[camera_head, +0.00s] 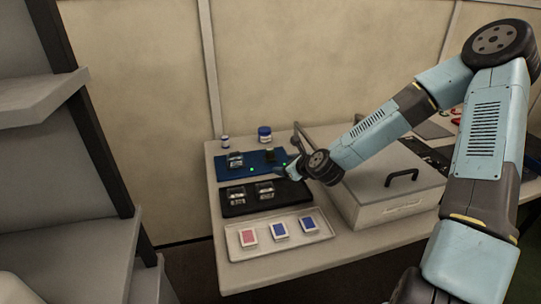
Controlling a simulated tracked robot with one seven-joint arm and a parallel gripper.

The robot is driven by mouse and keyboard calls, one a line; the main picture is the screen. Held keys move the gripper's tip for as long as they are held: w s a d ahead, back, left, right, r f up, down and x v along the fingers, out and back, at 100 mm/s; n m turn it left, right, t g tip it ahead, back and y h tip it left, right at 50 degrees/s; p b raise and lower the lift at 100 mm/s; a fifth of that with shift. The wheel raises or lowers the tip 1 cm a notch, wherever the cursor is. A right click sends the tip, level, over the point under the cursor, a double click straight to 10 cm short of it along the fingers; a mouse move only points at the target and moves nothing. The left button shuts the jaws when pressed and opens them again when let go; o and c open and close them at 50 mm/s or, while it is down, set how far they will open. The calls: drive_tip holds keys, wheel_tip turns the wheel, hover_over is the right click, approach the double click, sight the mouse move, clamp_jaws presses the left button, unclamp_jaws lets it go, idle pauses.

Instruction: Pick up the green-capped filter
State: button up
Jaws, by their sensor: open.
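A blue mat (222,172) lies at the back left of the table. A small bright green spot (252,169) shows on it; it may be the green cap of the filter, but it is too small to tell. A small dark upright piece (269,155) stands behind it on the mat, its cap colour unclear. A clear-and-dark item (235,160) is on the mat's left part. My gripper (284,170) is at the mat's right edge, low over it, open, to the right of the green spot. Its fingertips are small and partly lost against the mat.
A black tray (225,208) with two clear-and-dark items lies in front of the mat. Nearer is a white tray (322,236) with red and blue cards. A grey lidded box (385,208) with a black handle stands right, under my arm. Small jars (264,134) stand behind the mat.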

sight(272, 154)
drive_tip(key=m, duration=0.1)
drive_tip(key=w+m+t, duration=0.1)
drive_tip(key=m, duration=0.2)
drive_tip(key=shift+w+d+r+t, duration=0.2)
drive_tip(key=shift+w+r+t, duration=0.1)
drive_tip(key=shift+w+r, duration=0.1)
drive_tip(key=shift+w+m, duration=0.2)
drive_tip(key=shift+m, duration=0.1)
drive_tip(key=x, duration=0.8)
drive_tip(key=shift+x, duration=2.8)
drive_tip(key=shift+r, duration=0.15)
drive_tip(key=c, duration=1)
